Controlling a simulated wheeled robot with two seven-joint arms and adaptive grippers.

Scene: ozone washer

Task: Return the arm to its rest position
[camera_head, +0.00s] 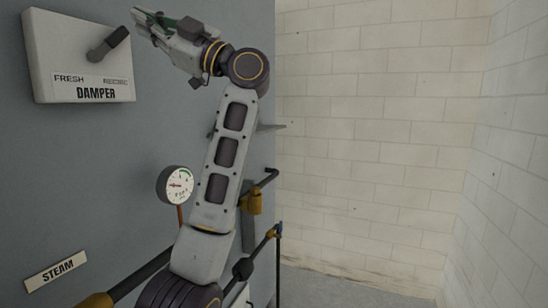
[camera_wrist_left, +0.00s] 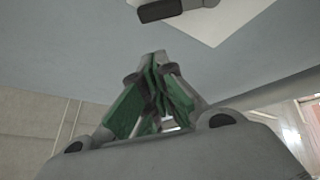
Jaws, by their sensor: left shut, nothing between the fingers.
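My left arm rises from the bottom of the head view and bends to the left at the top. My left gripper (camera_head: 143,22) is shut and empty, beside the upper right of the white damper box (camera_head: 78,55). The black damper handle (camera_head: 108,44) points up and to the right, just left of the gripper, with a small gap in the picture. The left wrist view shows the green-padded fingers (camera_wrist_left: 158,85) meeting at their tips, with the dark handle end (camera_wrist_left: 165,10) and the box's pale underside (camera_wrist_left: 220,25) beyond. My right gripper is in neither view.
A round gauge (camera_head: 177,185) on the grey machine panel (camera_head: 75,150) stands left of my forearm. A STEAM label (camera_head: 56,271) is below. Dark pipes with brass fittings (camera_head: 252,200) run close behind the arm. A block wall (camera_head: 380,130) stands at right, with open floor (camera_head: 345,290) before it.

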